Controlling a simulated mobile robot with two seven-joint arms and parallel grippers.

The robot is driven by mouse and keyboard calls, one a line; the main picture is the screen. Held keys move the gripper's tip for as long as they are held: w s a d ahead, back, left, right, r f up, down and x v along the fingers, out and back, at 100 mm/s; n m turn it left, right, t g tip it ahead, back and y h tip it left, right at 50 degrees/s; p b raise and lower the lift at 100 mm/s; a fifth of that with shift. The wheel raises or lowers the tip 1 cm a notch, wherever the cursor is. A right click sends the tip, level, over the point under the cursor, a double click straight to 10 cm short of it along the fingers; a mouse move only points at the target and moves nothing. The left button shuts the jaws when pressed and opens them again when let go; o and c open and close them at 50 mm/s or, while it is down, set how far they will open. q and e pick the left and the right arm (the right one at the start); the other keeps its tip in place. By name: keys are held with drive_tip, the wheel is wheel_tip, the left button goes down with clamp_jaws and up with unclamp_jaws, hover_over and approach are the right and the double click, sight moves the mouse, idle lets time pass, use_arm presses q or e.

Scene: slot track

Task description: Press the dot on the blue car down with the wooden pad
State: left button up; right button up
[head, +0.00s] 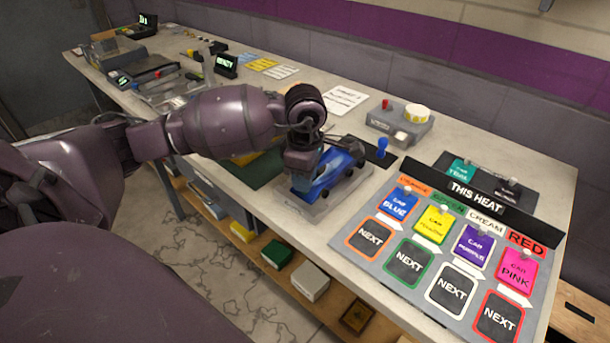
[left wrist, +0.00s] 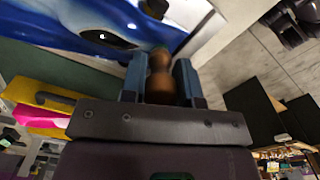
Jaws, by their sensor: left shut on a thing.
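The blue car (head: 330,170) sits on a grey stand (head: 312,208) near the table's front edge. Its glossy blue and white body fills the upper left of the left wrist view (left wrist: 75,22). My left gripper (head: 303,182) is over the near left end of the car, pointing down. In the left wrist view it is shut on the brown, rounded handle of the wooden pad (left wrist: 160,82), between its two blue-grey fingers. The pad's far end is close to the car's body; I cannot tell whether they touch. The dot cannot be made out. My right gripper is out of view.
A lineup board (head: 350,246) with coloured cards and a raised black "THIS HEAT" sign stands right of the car. A blue peg-like piece (head: 382,147) is behind the car. A green mat (head: 262,172) lies left.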

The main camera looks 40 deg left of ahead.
use_arm(q)
drive_tip(key=shift+f, duration=0.15)
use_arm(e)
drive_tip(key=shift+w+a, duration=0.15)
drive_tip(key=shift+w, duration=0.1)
use_arm(q)
drive_tip(key=shift+f, duration=0.15)
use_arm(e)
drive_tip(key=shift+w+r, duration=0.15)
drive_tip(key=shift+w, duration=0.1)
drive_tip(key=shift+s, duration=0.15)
use_arm(q)
drive_tip(key=shift+f, duration=0.1)
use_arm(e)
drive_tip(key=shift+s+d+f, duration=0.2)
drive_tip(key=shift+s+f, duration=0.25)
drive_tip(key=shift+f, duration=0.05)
